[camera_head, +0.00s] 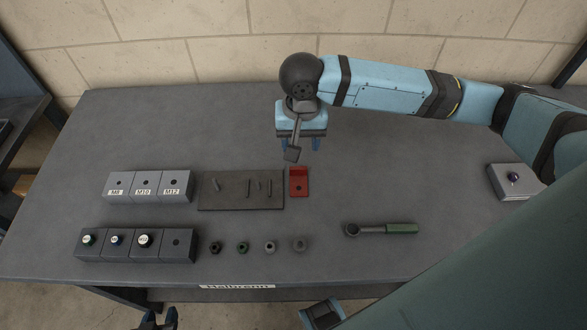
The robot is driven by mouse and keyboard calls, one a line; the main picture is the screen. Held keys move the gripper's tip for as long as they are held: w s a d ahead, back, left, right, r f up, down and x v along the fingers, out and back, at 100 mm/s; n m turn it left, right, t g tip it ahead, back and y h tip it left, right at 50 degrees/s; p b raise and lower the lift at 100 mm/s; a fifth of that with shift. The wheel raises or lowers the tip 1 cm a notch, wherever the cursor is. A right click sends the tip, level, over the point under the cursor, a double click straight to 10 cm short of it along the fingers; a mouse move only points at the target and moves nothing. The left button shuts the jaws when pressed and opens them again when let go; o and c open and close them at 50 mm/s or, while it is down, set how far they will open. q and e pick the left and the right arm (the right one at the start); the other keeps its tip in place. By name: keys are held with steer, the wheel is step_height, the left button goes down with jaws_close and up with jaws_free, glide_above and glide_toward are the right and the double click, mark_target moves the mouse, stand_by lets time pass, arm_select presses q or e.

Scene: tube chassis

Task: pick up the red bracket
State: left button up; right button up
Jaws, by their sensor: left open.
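The red bracket (299,187) lies on the grey table, just right of a flat dark plate. It has a flat base with a hole and a raised wall along its far edge. My left gripper (300,146) is above and a little beyond the bracket, toward the back of the table. Its two blue fingertips are apart and point down, with nothing held between them. A dark part of the gripper hangs in front of the gap. The gripper appears clear of the bracket.
The dark plate (240,203) bears several small pins. Labelled grey blocks (147,194) and a row of dark blocks (88,255) stand at left. Several nuts (270,247) lie in front. A green-handled wrench (401,229) lies at right. A grey box (508,190) sits far right.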

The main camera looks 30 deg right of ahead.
glide_above(298, 180)
steer(key=f, duration=0.7)
steer(key=shift+s+f, duration=0.2)
steer(key=shift+w+f+b, duration=0.15)
steer(key=shift+f+b, duration=0.05)
steer(key=shift+f, duration=1.3)
steer(key=shift+w+f+b, duration=0.1)
steer(key=shift+f+b, duration=0.05)
steer(key=shift+f, duration=1.35)
steer(key=c, duration=0.6)
steer(key=shift+r, duration=0.1)
